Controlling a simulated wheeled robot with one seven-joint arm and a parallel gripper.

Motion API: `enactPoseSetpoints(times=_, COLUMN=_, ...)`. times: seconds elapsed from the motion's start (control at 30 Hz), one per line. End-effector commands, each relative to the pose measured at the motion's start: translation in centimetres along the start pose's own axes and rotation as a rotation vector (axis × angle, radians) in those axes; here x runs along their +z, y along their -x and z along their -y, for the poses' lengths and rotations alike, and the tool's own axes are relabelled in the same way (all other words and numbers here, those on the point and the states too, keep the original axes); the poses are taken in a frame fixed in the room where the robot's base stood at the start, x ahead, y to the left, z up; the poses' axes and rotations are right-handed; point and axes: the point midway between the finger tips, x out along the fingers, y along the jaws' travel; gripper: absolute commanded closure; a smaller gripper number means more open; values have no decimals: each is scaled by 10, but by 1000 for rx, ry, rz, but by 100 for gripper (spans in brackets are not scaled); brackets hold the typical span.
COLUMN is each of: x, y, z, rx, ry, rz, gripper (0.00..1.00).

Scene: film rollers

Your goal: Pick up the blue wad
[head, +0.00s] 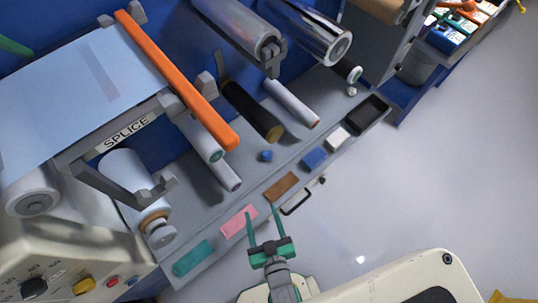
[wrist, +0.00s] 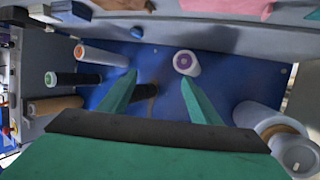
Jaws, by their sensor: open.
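The blue wad (head: 266,156) is a small, dark blue lump lying on the grey shelf (head: 222,198), in the head view. It sits between the black roller and the brown pad. My gripper (head: 262,210), with green fingers, is open and empty. In the head view its fingertips appear below the wad in the picture, by the pink and brown pads, apart from the wad. In the wrist view the fingers (wrist: 158,78) point towards the rollers and the blue back panel, with nothing held between them.
Pink (head: 239,221), brown (head: 281,186), teal (head: 193,258), blue (head: 314,157) and white (head: 338,138) pads line the shelf's front, with a black tray (head: 368,114). A black roller (head: 251,110) and white rollers (head: 292,103) jut out behind the wad. An orange bar (head: 178,80) rises at left.

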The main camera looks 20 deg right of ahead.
Motion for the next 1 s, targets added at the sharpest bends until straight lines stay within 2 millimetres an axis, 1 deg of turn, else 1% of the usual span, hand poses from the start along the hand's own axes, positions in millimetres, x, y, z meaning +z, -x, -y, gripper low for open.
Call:
enactPoseSetpoints(times=0.03, x=4, y=-23, z=-8, rx=13, ry=-2, rz=5, gripper=43)
enactPoseSetpoints(times=0.17, x=17, y=-74, z=-28, rx=48, ry=-14, rz=35, gripper=43)
enactPoseSetpoints(times=0.2, x=19, y=-90, z=-34, rx=59, ry=-19, rz=45, gripper=43)
enactPoseSetpoints(times=0.27, x=22, y=-113, z=-44, rx=76, ry=-30, rz=60, gripper=43)
enactPoseSetpoints(times=0.3, x=23, y=-128, z=-50, rx=86, ry=-38, rz=69, gripper=43)
enactPoseSetpoints(times=0.4, x=23, y=-162, z=-64, rx=108, ry=-61, rz=90, gripper=43)
enactPoseSetpoints(times=0.5, x=22, y=-189, z=-75, rx=125, ry=-82, rz=109, gripper=43)
enactPoseSetpoints(times=0.6, x=21, y=-207, z=-83, rx=139, ry=-100, rz=123, gripper=43)
enactPoseSetpoints(times=0.73, x=20, y=-220, z=-91, rx=150, ry=-114, rz=132, gripper=43)
enactPoseSetpoints(times=0.87, x=21, y=-235, z=-93, rx=151, ry=-117, rz=134, gripper=43)
enactPoseSetpoints(times=1.0, x=24, y=-256, z=-94, rx=147, ry=-116, rz=133, gripper=43)
